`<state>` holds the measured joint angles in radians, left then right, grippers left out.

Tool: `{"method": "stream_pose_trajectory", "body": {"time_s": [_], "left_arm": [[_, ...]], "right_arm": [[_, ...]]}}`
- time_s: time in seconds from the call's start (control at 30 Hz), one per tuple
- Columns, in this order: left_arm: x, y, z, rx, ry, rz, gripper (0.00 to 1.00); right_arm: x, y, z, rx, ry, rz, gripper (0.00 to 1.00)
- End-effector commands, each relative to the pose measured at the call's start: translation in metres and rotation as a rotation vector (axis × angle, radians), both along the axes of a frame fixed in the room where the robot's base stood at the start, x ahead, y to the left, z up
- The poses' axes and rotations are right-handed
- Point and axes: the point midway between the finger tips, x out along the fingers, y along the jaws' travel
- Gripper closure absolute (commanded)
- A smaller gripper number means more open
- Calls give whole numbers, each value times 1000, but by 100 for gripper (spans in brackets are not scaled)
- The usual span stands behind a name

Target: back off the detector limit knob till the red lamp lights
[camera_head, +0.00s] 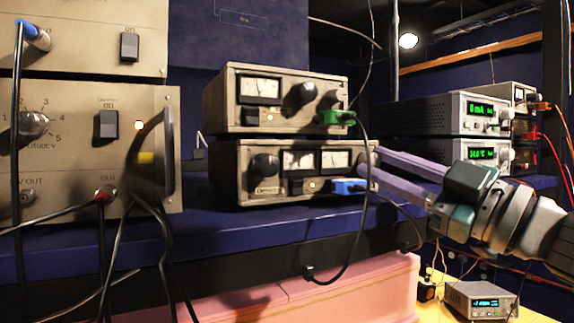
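My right gripper (376,164) comes in from the right, its two purple fingers spread apart and pointing left. Its fingertips are at the right end of the lower two-meter unit (325,186); I cannot tell whether they touch it. I see nothing held between them. That unit has a dark round knob (264,166) at its left, above a small label too blurred to read surely. A small pale lamp (312,187) sits low on its front. I cannot tell which knob is the detector limit knob. I see no clearly lit red lamp. My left gripper is out of view.
A one-meter unit (238,118) is stacked above, with a green plug (337,117). A blue plug (349,186) and hanging black cables (364,215) are near my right fingers. Large instruments (90,185) stand left. Green-display units (470,113) stand right. The blue shelf's front (270,222) is fairly clear.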

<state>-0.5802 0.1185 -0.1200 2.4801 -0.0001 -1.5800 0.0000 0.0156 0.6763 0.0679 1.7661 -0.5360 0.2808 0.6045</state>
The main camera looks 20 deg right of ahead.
Motion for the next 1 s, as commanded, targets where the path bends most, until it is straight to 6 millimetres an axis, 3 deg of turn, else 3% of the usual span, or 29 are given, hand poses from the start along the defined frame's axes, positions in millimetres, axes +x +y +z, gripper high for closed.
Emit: {"method": "stream_pose_trajectory", "body": {"time_s": [0.4,0.93,0.97,1.0], "left_arm": [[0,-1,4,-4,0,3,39],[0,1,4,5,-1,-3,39],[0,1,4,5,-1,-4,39],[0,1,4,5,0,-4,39]], "right_arm": [[0,0,2,-187,-16,3,100],[0,0,2,-209,-18,3,100],[0,0,2,-209,-18,3,66],[0,-1,2,-209,-18,3,61]]}}
